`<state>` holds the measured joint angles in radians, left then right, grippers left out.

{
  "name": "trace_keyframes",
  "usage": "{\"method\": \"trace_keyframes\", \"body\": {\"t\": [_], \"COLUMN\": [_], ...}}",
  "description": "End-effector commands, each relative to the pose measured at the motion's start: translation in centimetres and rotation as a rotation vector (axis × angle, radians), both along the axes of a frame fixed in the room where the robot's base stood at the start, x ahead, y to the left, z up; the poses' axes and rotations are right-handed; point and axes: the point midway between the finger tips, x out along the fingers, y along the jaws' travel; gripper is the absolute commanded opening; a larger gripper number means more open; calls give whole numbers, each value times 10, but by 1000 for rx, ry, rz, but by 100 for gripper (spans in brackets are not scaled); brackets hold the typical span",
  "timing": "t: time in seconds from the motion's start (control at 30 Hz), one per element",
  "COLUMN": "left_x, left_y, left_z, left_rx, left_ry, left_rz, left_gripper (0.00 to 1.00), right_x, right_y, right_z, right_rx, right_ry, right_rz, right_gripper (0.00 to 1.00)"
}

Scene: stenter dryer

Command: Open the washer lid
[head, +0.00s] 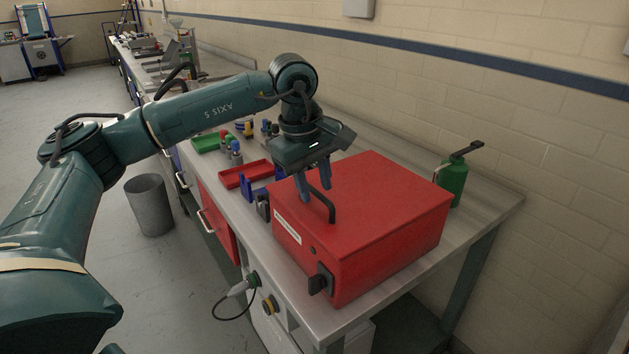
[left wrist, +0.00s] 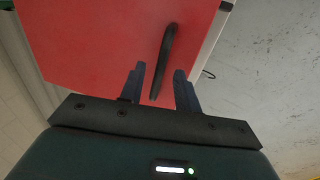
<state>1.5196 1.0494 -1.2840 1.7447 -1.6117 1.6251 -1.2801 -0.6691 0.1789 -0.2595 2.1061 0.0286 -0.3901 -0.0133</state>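The washer is a red box (head: 385,222) on the metal bench, with its flat red lid (head: 375,190) lying shut. A black bar handle (head: 331,207) stands on the lid near its front left side. My left gripper (head: 315,192) is over the lid, fingers pointing down and apart. In the left wrist view, the handle (left wrist: 166,55) lies beyond and between the open fingertips (left wrist: 158,74); I cannot tell whether they touch it. A black latch (head: 320,281) sits on the front face of the box. My right gripper is not in view.
A green oil can (head: 452,178) stands behind the box by the wall. Red (head: 246,174) and green (head: 208,142) trays, with small bottles (head: 235,152), lie to the left. A grey bin (head: 150,204) stands on the floor. A bare bench strip (head: 480,205) runs at the right.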

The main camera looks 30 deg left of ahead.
Motion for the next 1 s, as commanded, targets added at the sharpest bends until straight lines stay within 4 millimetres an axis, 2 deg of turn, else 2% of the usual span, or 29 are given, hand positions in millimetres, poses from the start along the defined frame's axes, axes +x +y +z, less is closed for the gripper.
{"method": "trace_keyframes", "body": {"t": [0.23,0.63,1.0], "left_x": [0,0,0], "left_y": [0,0,0], "left_z": [-1,0,0], "left_rx": [0,0,0], "left_ry": [0,1,1], "left_rz": [0,1,1], "left_gripper": [32,0,0], "right_x": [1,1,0], "right_y": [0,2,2], "right_z": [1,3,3], "right_rx": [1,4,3], "right_ry": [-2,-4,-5], "right_rz": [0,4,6], "right_gripper": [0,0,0]}}
